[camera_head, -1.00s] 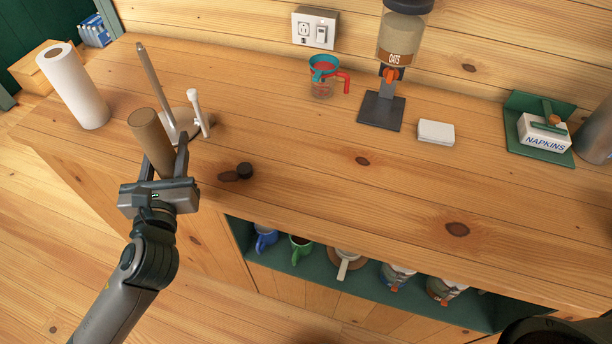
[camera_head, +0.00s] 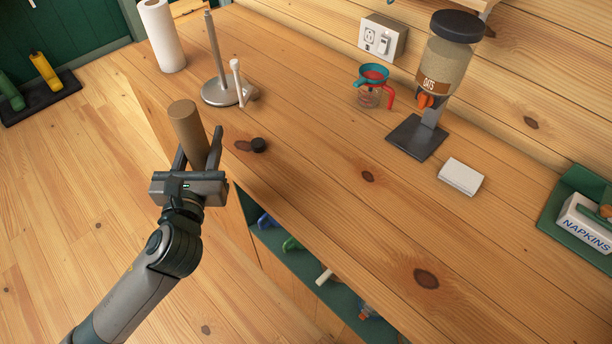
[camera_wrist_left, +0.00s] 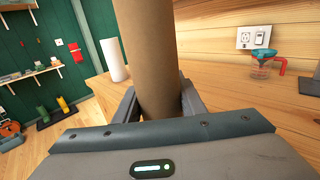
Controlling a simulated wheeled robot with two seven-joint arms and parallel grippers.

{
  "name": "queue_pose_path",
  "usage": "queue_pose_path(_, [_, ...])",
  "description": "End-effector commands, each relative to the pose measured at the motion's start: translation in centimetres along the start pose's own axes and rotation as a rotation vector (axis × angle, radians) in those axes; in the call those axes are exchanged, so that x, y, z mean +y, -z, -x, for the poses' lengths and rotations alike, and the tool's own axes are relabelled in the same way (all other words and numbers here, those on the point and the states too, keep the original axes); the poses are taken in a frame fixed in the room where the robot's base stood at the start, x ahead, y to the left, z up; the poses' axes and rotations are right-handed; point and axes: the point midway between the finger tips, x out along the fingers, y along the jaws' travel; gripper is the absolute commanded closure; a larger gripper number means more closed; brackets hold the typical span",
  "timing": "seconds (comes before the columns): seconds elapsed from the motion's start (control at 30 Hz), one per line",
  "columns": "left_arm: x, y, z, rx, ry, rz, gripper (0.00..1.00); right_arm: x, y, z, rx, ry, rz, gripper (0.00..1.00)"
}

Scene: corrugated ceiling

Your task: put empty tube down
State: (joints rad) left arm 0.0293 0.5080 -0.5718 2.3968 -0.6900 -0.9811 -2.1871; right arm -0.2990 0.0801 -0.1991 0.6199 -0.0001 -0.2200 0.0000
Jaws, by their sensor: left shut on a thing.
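The empty tube (camera_head: 187,128) is a plain brown cardboard roll. My left gripper (camera_head: 198,150) is shut on it and holds it roughly upright, near the left front edge of the wooden counter (camera_head: 330,190). In the left wrist view the tube (camera_wrist_left: 148,60) stands between the two fingers (camera_wrist_left: 157,103). Its lower end is hidden by the gripper, so I cannot tell whether it touches anything. My right gripper is not in view.
A paper towel holder (camera_head: 222,92) with a bare post stands behind the tube. A white paper towel roll (camera_head: 162,38) stands at the back left. The counter's middle is clear.

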Motion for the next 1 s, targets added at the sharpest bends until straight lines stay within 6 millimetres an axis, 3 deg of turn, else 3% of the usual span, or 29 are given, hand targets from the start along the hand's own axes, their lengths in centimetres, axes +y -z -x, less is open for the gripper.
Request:
queue_pose_path(0.4, [-0.1, -0.1, 0.0, -0.001, 0.002, 0.0, 0.84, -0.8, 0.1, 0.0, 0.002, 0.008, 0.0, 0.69])
queue_pose_path(0.57, [-1.4, -0.5, -0.2, -0.002, 0.028, 0.001, 0.84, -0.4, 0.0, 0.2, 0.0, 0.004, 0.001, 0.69])
queue_pose_path(0.77, [-6.5, -2.0, -0.5, -0.005, 0.13, 0.001, 0.84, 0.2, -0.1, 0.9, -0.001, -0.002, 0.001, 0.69])
queue_pose_path(1.0, [-16.2, -4.6, 0.3, -0.005, 0.334, -0.002, 0.84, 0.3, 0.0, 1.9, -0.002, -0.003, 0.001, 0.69])
